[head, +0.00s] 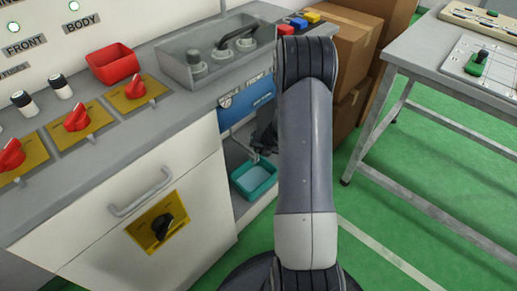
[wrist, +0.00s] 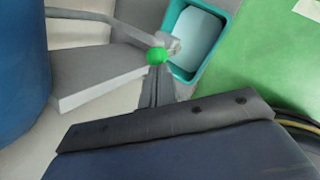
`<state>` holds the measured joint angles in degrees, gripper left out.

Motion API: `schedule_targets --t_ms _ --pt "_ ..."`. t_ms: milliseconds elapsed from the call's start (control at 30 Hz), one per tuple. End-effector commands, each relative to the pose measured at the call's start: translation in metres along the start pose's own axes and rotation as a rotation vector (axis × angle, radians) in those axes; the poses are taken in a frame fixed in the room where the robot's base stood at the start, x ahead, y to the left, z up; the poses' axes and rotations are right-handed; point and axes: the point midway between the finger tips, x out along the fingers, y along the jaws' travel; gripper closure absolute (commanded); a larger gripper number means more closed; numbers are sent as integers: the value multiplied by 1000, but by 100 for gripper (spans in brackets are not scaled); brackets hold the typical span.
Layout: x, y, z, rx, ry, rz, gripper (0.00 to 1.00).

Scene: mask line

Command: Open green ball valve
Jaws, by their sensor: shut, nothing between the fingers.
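The green ball valve shows in the wrist view as a small round green knob (wrist: 156,55), with a pale grey fitting beside it. My gripper (wrist: 157,76) is shut and empty, its narrow dark fingers pointing at the knob. The fingertips overlap the knob's lower edge in the picture; I cannot tell whether they touch it. In the head view my gripper is a dark shape partly hidden behind my arm, in the open bay under the counter, and the green knob cannot be made out.
A teal bin (head: 254,178) with pale liquid stands below the valve; it also shows in the wrist view (wrist: 172,60). A blue tank (head: 250,100) with a gauge is above it. The white cabinet (head: 190,215) borders the bay on the left.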

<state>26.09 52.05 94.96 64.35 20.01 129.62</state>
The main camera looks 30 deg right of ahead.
Motion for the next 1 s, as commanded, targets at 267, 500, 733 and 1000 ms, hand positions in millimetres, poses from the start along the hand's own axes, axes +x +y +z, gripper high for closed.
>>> schedule_targets --t_ms 267,500,733,1000 --pt "2 -5 12 -4 -3 0 100" --pt "4 -6 12 -4 -6 -2 100" --pt "5 -5 10 -4 -6 -2 100" --pt "9 2 -3 -5 1 1 100"
